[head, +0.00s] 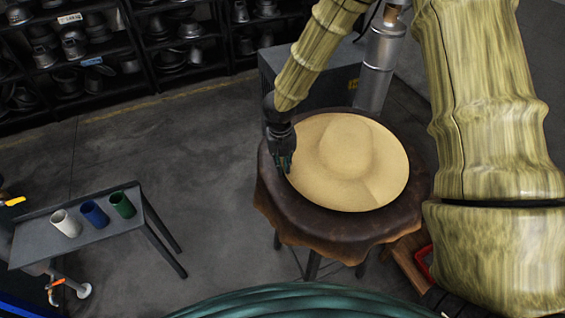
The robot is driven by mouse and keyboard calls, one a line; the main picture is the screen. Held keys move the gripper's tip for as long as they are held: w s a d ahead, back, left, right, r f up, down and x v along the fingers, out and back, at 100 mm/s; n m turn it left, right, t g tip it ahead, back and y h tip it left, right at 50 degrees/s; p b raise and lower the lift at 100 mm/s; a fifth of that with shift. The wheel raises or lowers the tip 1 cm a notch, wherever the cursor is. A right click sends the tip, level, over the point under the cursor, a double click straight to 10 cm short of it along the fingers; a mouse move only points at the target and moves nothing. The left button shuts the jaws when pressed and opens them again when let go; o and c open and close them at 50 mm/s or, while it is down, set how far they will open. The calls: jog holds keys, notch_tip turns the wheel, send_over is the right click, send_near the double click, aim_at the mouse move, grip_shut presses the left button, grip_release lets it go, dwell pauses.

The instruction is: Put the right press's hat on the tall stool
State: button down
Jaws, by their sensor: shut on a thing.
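A tan straw-coloured hat (385,165) with a wide round brim and a raised crown is over the top of a round stool (320,222). The stool has a dark brown, leather-like cover that hangs over its edge, and dark legs below. My gripper (286,164) is at the left side of the hat, shut on its brim. The hat looks roughly level, and the dark stool top shows around it. I cannot tell whether the brim rests on the stool or is held just above it.
A grey side table (90,262) at the left holds a white cup (66,224), a blue cup (95,214) and a green cup (122,205). Black shelves (140,45) stand at the back. A grey box (290,75) and metal cylinder (381,65) are behind the stool.

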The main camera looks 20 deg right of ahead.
jog(key=shift+f, duration=0.15)
jog(key=c, duration=1.5)
grip_release()
jog(key=shift+r, duration=0.3)
jog(key=r+b, duration=0.1)
jog(key=r, duration=0.3)
jog(key=r+b, duration=0.1)
jog(key=r, duration=0.3)
jog(key=r+b, duration=0.1)
jog(key=r, duration=0.2)
jog(key=shift+a+r, duration=0.25)
jog(key=shift+r, duration=0.15)
